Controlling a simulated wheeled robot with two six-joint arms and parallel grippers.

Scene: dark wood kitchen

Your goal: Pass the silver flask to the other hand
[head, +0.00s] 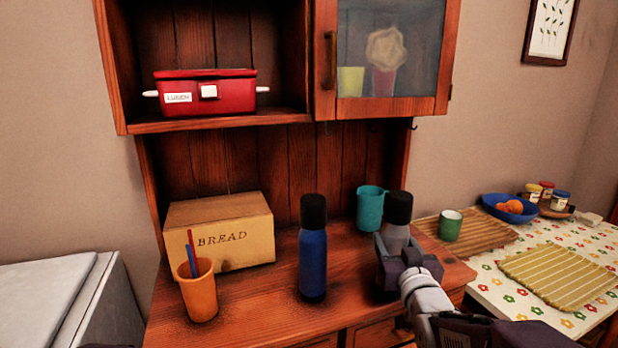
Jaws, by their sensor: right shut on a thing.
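The silver flask (396,235) has a black cap and a grey body, and it is upright at the right part of the wooden counter. My right gripper (388,262) is shut on the flask's body, and the gripper and wrist hide its lower part. I cannot tell whether its base touches the counter. My left gripper is not in the head view.
A blue flask (313,262) with a black cap stands left of the silver one. A teal mug (370,208) is behind. A bread box (235,235) and an orange cup with straws (198,292) are at left. A flowered table (490,282) is at right.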

